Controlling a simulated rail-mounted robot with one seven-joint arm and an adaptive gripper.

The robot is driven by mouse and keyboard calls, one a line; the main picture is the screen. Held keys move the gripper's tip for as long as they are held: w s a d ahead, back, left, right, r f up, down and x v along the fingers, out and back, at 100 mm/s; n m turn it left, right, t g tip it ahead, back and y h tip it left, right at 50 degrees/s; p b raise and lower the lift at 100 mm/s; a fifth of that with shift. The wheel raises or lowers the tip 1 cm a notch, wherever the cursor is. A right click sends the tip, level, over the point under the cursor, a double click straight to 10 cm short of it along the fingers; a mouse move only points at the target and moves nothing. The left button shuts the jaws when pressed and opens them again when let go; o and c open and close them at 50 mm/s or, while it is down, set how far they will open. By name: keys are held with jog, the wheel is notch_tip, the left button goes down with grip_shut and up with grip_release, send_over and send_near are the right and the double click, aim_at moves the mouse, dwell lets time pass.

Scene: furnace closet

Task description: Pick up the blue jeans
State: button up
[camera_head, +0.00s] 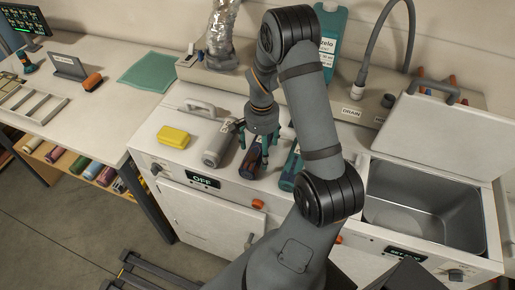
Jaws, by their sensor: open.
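I cannot make out anything that is clearly blue jeans. A dark, roughly cylindrical item (249,164) lies on the white counter top, just below my gripper (254,146); I cannot tell what it is. My gripper has teal fingers, is open and points down, with its fingers around or just above this item. I cannot tell whether they touch it. My arm hides part of the counter behind it.
A grey cylinder (217,146) and a yellow block (173,137) lie left of the dark item. A teal item (290,171) lies close on its right. A metal sink (425,205) with a raised lid (440,135) is at right. A green mat (150,72) lies at the back left.

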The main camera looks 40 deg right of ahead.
jog(key=shift+f, duration=0.1)
jog(key=shift+c, duration=1.2)
jog(key=c, duration=1.4)
jog(key=shift+c, duration=0.2)
